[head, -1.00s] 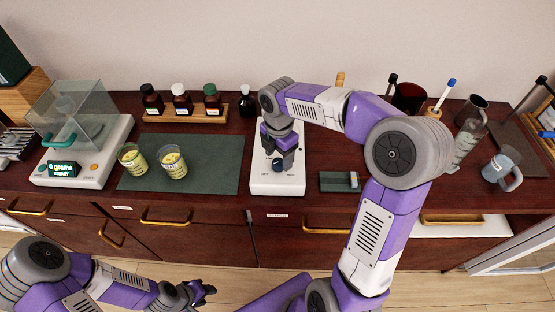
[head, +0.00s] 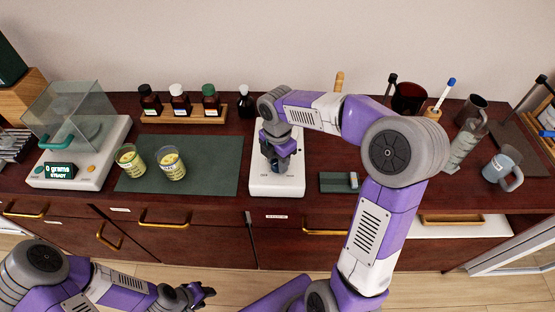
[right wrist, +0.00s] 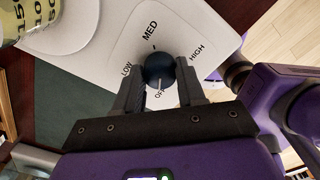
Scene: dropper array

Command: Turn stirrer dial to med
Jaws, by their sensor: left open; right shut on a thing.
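The white stirrer (head: 262,184) stands on the counter at the middle of the head view. Its dark blue dial (right wrist: 157,69) shows between my right fingertips in the right wrist view. OFF, LOW, MED and HIGH are printed around the dial. The white line on the dial faces the OFF label. My right gripper (head: 280,161) reaches down over the stirrer's front and is shut on the dial, one finger on each side; it also shows in the right wrist view (right wrist: 159,78). The dial is mostly hidden in the head view. My left gripper (head: 206,294) is open and empty, low in front of the drawers.
A scale (head: 112,150) stands at far left. Bottles in a wooden rack (head: 186,115) stand behind. A small dark green pad (head: 333,182) lies to the right, beyond it a mug (head: 500,168).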

